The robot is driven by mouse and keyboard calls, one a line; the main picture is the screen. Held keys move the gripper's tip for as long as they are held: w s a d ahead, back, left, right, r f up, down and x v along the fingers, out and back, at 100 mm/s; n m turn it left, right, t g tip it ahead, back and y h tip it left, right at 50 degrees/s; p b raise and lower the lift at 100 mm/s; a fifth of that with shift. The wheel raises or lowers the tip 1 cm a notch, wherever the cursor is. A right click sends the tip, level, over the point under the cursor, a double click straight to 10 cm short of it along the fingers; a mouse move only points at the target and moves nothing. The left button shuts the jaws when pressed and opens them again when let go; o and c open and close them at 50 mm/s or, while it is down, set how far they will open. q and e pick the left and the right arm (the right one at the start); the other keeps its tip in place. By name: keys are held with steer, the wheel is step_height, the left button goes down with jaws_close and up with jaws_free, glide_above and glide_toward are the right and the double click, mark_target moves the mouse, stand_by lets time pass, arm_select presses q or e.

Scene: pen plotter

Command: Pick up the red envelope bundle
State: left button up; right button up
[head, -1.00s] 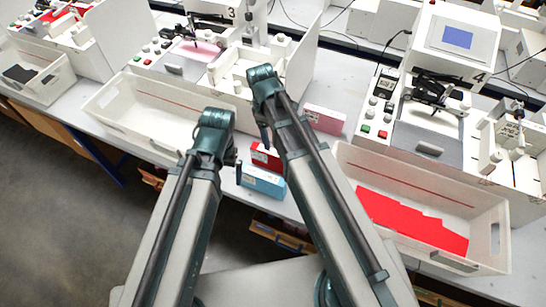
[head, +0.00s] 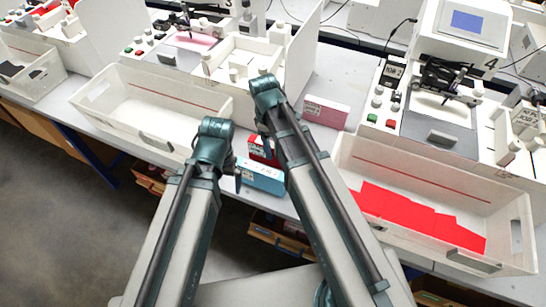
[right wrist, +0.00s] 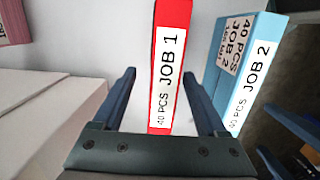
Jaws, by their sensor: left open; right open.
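The red envelope bundle (head: 258,150) is a narrow red box on the grey bench, partly hidden by my arms in the head view. In the right wrist view the bundle (right wrist: 168,45) shows a white "40 PCS JOB 1" label. My right gripper (right wrist: 159,73) is open, one finger on either side of the bundle's near end in the picture; I cannot tell whether they touch it. My left gripper (head: 238,178) is mostly hidden behind its arm in the head view, close to the light blue bundle (head: 264,178).
The blue "JOB 2" bundle (right wrist: 240,75) stands close to the right of the red one. A pink bundle (head: 325,112) lies behind. A white bin (head: 165,82) stands left; another bin (head: 365,150) holding red sheets (head: 420,212) stands right. Plotters line the back.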

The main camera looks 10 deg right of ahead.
mark_target(274, 156)
steer(key=shift+s+f+b, duration=0.2)
steer(key=shift+f+b, duration=1.1)
steer(key=shift+b, duration=0.05)
steer(key=shift+s+f+b, duration=0.15)
steer(key=shift+f+b, duration=1.15)
steer(key=shift+r, duration=0.1)
jaws_close()
